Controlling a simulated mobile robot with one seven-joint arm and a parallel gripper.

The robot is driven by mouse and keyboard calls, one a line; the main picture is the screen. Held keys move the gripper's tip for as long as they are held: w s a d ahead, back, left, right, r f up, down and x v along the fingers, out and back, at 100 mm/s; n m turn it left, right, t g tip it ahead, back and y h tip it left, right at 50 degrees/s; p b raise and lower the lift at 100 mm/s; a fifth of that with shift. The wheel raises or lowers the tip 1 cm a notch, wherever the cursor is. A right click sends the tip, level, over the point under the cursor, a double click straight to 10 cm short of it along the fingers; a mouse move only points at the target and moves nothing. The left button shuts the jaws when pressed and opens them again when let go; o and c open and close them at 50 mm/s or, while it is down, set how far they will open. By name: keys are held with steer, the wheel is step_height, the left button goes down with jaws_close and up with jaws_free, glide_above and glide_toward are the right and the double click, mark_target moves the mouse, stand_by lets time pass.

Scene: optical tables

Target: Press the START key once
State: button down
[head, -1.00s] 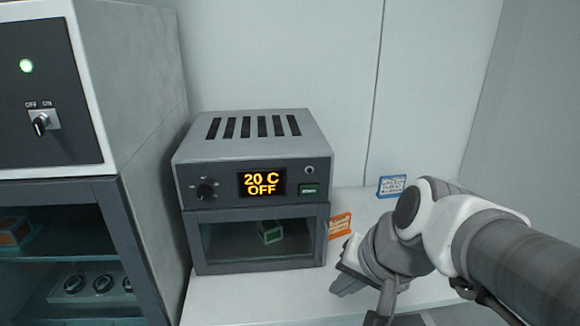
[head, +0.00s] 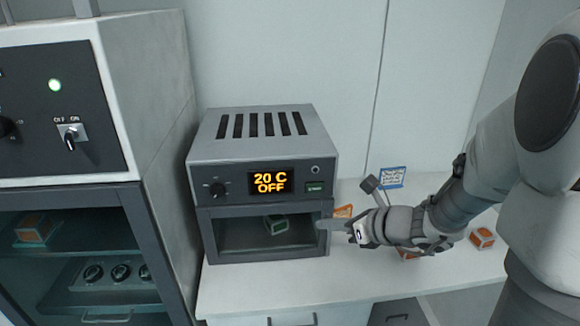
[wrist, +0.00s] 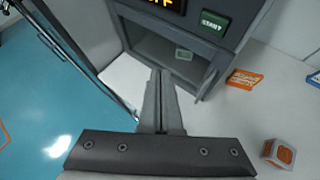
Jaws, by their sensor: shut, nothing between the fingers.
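The START key (head: 315,188) is a green button at the right of the front panel of a small grey oven-like unit (head: 262,145). My gripper (head: 325,225) is shut and empty, in front of the unit's lower right corner and below the key, apart from the key. In the wrist view, the closed fingers (wrist: 160,80) point toward the unit's glass front.
A larger cabinet (head: 150,110) with an OFF/ON switch (head: 72,135) stands at the left. An orange card (head: 343,211), a blue card (head: 391,177) and an orange-and-grey cube (head: 482,238) are on the table to the right. A green-edged block (head: 277,224) is behind the unit's glass.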

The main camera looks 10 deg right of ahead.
steer(key=shift+w+d+r+m+t, duration=0.15)
steer(key=shift+w+m+t, duration=0.25)
steer(key=shift+m, duration=0.4)
steer(key=p, duration=0.1)
glide_toward(310, 192)
steer(key=shift+s+a+f+x, duration=0.1)
steer(key=shift+s+x, duration=0.05)
steer(key=shift+x, duration=0.7)
steer(key=shift+s+a+f+x, duration=0.1)
steer(key=shift+x, duration=0.75)
steer(key=shift+s+a+x, duration=0.15)
steer(key=shift+x, duration=0.7)
steer(key=shift+w, duration=0.1)
steer(key=shift+w, duration=0.35)
steer(key=shift+w, duration=0.4)
steer(key=shift+s, duration=0.1)
stand_by(0.4)
steer(key=shift+s, duration=0.75)
